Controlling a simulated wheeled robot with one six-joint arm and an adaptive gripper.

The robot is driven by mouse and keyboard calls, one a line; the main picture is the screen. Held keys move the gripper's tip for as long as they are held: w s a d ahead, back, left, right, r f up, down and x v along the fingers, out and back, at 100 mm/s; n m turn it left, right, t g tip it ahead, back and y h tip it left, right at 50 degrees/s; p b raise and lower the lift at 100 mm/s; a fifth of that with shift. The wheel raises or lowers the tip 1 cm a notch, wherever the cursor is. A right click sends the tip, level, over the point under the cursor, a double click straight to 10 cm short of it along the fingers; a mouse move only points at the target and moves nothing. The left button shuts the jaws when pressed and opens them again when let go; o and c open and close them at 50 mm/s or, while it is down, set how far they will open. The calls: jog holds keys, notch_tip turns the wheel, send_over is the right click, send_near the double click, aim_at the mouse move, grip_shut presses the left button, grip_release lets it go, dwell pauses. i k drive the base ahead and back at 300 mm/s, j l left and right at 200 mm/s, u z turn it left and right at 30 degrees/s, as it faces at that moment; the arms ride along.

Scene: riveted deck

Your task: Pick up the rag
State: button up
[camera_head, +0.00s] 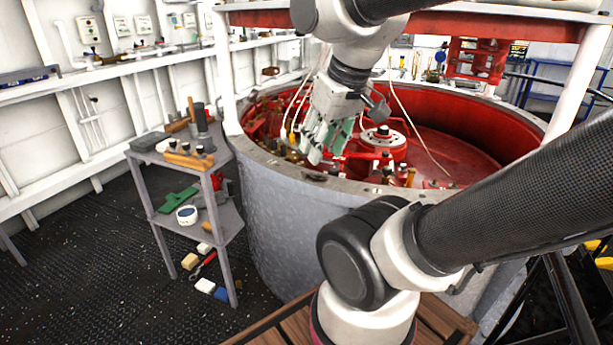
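My gripper (333,128) hangs over the near left rim of a large round tank, pointing down. A grey and teal-green piece (338,136) shows at its fingers. It may be cloth, but I cannot tell whether it is the rag, or whether it is held or lies behind the fingers. Nothing else in view is clearly a rag. A flat green item (177,199) lies on the lower shelf of the grey stand, well left of my gripper; its kind is unclear.
The grey tank (290,225) has a red interior with fittings and small items. The stand (221,160) left of it carries tools and a white roll (187,215). Small blocks lie on the dark floor (120,270) under it. White wall ledges run along the left.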

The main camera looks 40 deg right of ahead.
aim_at(162, 147)
jog(key=i+j+z, duration=0.2)
jog(key=i+j, duration=0.2)
jog(key=i, duration=0.15)
jog(key=i+j+z, duration=0.2)
jog(key=i+j, duration=0.3)
jog(key=i+j+z, duration=0.2)
jog(key=i+j, duration=0.35)
jog(key=i+j+z, duration=0.2)
jog(key=i+j, duration=0.25)
jog(key=j, duration=0.25)
